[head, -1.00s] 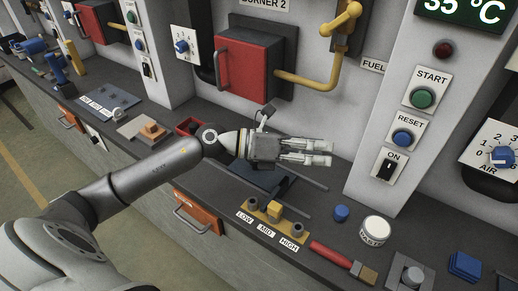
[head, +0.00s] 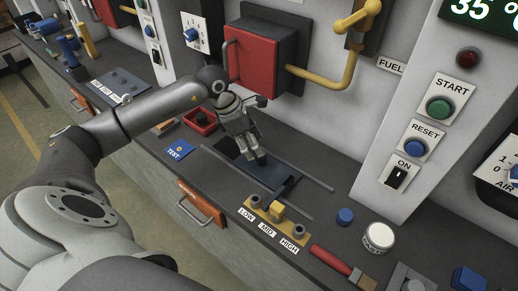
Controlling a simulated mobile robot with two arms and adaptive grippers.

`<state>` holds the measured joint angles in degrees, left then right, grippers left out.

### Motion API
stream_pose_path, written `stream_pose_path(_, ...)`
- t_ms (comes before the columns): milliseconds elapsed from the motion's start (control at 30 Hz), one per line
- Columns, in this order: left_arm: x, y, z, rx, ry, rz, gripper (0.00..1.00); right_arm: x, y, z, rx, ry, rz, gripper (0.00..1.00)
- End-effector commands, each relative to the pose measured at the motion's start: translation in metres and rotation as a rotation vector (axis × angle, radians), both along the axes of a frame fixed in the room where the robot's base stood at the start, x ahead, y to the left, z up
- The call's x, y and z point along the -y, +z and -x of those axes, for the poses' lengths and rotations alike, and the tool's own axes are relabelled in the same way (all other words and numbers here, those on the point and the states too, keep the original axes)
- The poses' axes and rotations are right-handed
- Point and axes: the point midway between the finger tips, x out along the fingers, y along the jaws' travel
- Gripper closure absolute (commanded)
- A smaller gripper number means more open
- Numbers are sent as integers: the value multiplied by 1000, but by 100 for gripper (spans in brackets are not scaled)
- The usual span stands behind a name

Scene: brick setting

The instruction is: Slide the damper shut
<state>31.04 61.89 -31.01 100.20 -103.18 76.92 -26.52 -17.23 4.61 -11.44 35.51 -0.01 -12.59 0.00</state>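The damper looks to be the dark blue sliding plate (head: 277,184), lying between two thin rails on the counter below the red burner door. A darker patch, perhaps its opening, shows at the plate's left. My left gripper (head: 258,160) points down over the left part of the plate, its fingertips at or just above it. I cannot tell whether they touch it, or how far apart the fingers are. The gripper hides part of the plate. My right gripper is not in view.
A brass selector block (head: 275,213) marked LOW, MID, HIGH stands in front of the rails. A red box (head: 201,121) and a blue TEST card (head: 179,150) lie left. The wall is close behind.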

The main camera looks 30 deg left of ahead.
Motion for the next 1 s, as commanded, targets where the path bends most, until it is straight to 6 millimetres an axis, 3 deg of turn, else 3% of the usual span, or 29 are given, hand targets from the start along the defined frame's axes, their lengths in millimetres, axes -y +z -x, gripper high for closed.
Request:
stream_pose_path(300,13,-38,-10,-1,0,2,48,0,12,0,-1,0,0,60)
stream_pose_path(667,14,-43,-11,0,0,1,50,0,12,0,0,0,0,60)
stream_pose_path(1000,14,-43,-11,0,0,1,93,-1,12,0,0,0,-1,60)
